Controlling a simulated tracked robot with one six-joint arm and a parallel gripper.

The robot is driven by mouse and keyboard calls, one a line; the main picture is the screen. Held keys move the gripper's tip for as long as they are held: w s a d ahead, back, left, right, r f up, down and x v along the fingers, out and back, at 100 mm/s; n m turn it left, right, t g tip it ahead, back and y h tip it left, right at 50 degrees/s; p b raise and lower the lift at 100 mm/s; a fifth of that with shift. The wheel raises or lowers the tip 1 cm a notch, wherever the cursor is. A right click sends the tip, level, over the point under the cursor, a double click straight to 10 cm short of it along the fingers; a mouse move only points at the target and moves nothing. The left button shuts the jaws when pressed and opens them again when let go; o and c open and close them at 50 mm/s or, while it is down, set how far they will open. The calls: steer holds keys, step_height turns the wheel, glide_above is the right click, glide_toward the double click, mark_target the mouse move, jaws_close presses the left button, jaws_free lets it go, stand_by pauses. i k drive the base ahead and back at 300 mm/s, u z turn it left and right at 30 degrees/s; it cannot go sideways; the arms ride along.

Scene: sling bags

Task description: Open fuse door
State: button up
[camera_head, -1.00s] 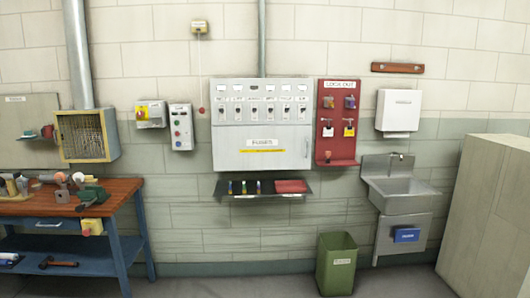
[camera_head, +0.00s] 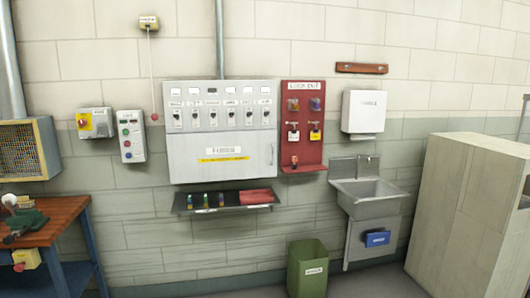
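The fuse door (camera_head: 222,155) is the light grey lower front of a wall cabinet, with a "FUSES" label and a yellow strip. It looks closed. A dark upright handle (camera_head: 272,153) shows near its right edge. A row of several switches (camera_head: 213,116) runs along the cabinet above the door. My gripper is not in view, so its state and its distance from the door are hidden.
A dark shelf (camera_head: 225,202) with several coloured items juts out below the cabinet. A red lockout board (camera_head: 303,125) hangs close on its right. A green bin (camera_head: 307,270), a sink (camera_head: 370,197) and a workbench (camera_head: 45,235) stand along the wall. A pale cabinet (camera_head: 455,220) fills the right side.

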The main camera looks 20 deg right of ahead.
mark_target(227, 156)
steer(key=u, duration=0.25)
steer(key=i, duration=2.2)
steer(key=z, duration=0.3)
steer(key=i, duration=0.95)
steer(key=z, duration=0.15)
